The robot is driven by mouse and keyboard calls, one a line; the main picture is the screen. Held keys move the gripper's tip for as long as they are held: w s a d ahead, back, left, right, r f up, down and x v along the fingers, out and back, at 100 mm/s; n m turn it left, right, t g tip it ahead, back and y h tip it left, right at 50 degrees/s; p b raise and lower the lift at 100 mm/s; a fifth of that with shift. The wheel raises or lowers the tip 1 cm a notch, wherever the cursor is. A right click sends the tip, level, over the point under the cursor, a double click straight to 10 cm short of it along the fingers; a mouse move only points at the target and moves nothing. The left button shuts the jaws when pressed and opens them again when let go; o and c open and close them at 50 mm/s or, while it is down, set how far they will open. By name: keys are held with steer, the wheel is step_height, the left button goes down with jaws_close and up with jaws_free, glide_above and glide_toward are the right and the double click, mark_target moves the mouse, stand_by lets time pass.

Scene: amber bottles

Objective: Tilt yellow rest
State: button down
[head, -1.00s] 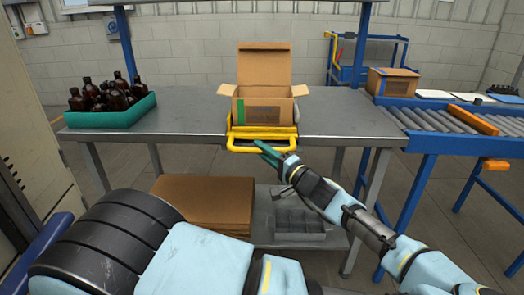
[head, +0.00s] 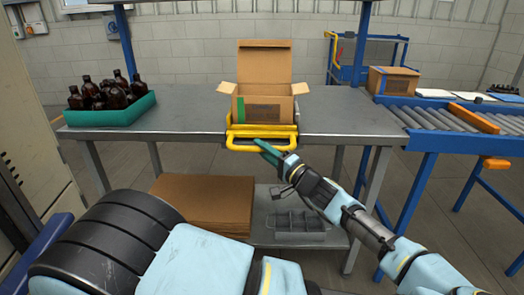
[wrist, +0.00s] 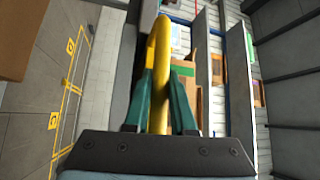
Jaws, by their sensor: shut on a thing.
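The yellow rest (head: 262,131) sits at the front edge of the grey table, with a yellow bar handle (head: 246,148) jutting out at its front. An open cardboard box (head: 265,105) stands on the rest, its flaps up and out. My gripper (head: 264,147) is at the right part of the handle. In the wrist view my green fingers (wrist: 163,95) stand on both sides of the yellow bar (wrist: 158,70) and are shut on it. Whether the rest is tilted is hard to tell from the head view.
A green tray (head: 112,118) of several amber bottles (head: 102,92) stands at the table's left. A roller conveyor (head: 440,118) with another box (head: 391,81) is at the right. Flat cardboard (head: 203,203) and a grey divider (head: 294,221) lie on the lower shelf (head: 262,230).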

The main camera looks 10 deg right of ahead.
steer(key=f+n+b, duration=0.1)
steer(key=b, duration=0.1)
steer(key=f+n+y+b, duration=0.1)
steer(key=b, duration=0.1)
steer(key=f+n+t+y+b, duration=0.1)
steer(key=b, duration=0.1)
steer(key=shift+w, duration=0.25)
steer(key=c, duration=0.8)
jaws_free()
steer(key=shift+y, duration=0.3)
steer(key=shift+o, duration=0.2)
steer(key=b+v, duration=0.2)
steer(key=v, duration=0.9)
steer(key=shift+r, duration=0.1)
